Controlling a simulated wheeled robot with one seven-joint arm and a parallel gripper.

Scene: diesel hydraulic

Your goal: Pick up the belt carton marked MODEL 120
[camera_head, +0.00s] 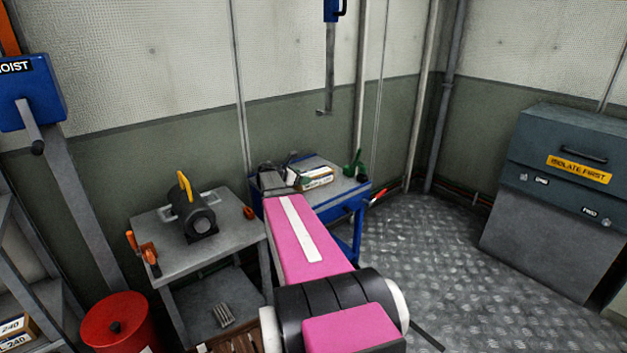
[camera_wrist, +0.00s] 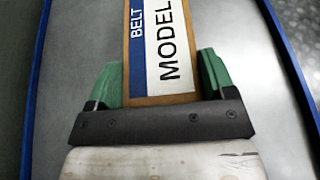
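A brown belt carton (camera_wrist: 129,45) lies in the wrist view, with a blue and white label reading BELT MODEL. In the head view a pale carton (camera_head: 317,178) lies on a blue-framed bench (camera_head: 335,188), next to the end of my arm. Its number is too small to read.
A green can (camera_head: 353,163) stands near the carton. A grey table (camera_head: 165,258) at left holds a dark machine part with a yellow handle (camera_head: 184,190). A red drum (camera_head: 118,325) and cartons marked 240 (camera_head: 15,328) are lower left. The right floor is clear.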

